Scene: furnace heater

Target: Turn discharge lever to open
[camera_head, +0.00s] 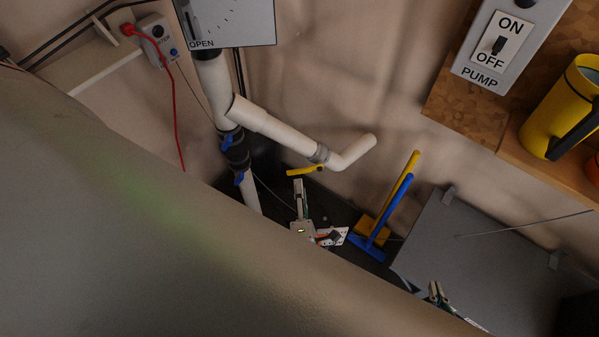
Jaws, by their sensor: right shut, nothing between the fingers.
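A yellow lever (305,170) is on the white pipe (285,135), near its bent right end. My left gripper (299,184) points up from below the lever. Its tips are just under the lever's left part; I cannot tell whether they touch it. Its fingers look close together from this angle, but their gap is unclear. My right gripper (436,289) is low on the right, in front of a grey panel, far from the lever. It is shut and empty. Its arm is mostly hidden by the large grey curved surface (150,230).
Blue valve handles (239,178) are on the vertical pipe left of the lever. A yellow and a blue long-handled tool (394,212) lean at right. A grey panel (490,255) and a pump switch (498,46) stand further right. A grey box marked OPEN (235,22) hangs above.

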